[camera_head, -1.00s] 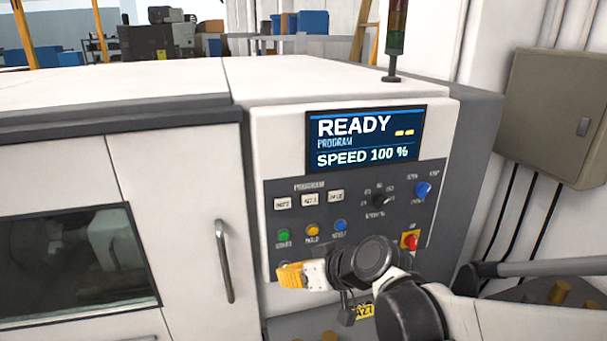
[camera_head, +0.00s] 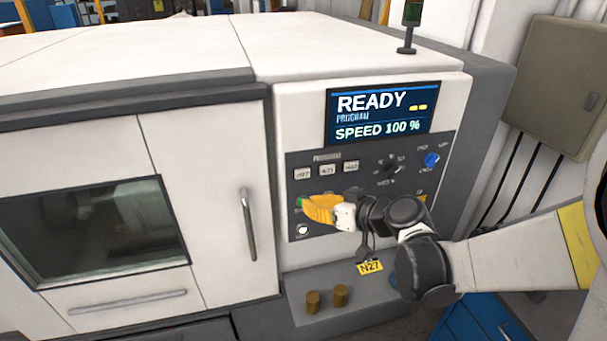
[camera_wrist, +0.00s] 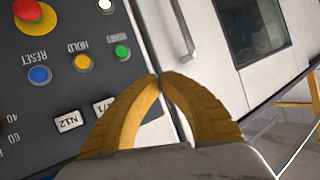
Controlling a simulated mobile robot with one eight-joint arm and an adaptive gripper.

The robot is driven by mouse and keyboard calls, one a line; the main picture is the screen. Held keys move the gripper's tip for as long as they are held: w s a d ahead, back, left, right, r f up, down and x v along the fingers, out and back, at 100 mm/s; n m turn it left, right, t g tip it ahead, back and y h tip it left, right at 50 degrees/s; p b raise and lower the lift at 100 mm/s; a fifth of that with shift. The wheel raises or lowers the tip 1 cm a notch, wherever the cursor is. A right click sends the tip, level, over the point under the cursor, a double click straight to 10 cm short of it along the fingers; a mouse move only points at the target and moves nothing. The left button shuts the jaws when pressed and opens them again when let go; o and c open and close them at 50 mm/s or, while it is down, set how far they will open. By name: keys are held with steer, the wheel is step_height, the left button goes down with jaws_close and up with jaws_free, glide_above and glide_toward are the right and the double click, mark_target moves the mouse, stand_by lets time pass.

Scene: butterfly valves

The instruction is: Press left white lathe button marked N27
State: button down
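Three white program buttons sit in a row under the screen on the grey lathe panel (camera_head: 310,248). The left white button (camera_head: 302,173) is in clear view in the head view, its label small and blurred. My gripper (camera_head: 304,206) has yellow fingers and is below the white row, in front of the coloured buttons. In the wrist view, upside down, the fingertips (camera_wrist: 157,77) meet with nothing between them. The N12 button (camera_wrist: 68,121) and part of the middle white button (camera_wrist: 101,108) show there; the left one is hidden behind the fingers.
A green button (camera_wrist: 122,52), yellow button (camera_wrist: 82,62), blue button (camera_wrist: 39,75) and red stop button (camera_wrist: 28,10) are close by. A round white button (camera_head: 302,230) is below my fingers. A door handle (camera_head: 248,224) stands left of the panel.

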mark_target(296, 180)
steer(key=shift+w+a, duration=0.35)
steer(key=shift+w, duration=0.95)
steer(key=shift+w+a, duration=0.4)
steer(key=shift+w, duration=0.9)
steer(key=shift+w+a, duration=0.35)
steer(key=shift+w, duration=0.95)
steer(key=shift+w, duration=0.1)
steer(key=shift+w+a+b, duration=0.1)
steer(key=shift+w+b, duration=0.2)
steer(key=shift+w+a, duration=0.15)
steer(key=shift+w, duration=0.3)
steer(key=shift+s+d+b, duration=0.25)
steer(key=shift+s+b, duration=0.05)
steer(key=shift+s, duration=0.6)
steer(key=shift+s+d, duration=0.25)
steer(key=shift+s, duration=0.55)
steer(key=shift+s+d, duration=0.2)
steer(key=shift+s, duration=0.6)
steer(key=shift+s+d, duration=0.25)
steer(key=shift+s, duration=0.55)
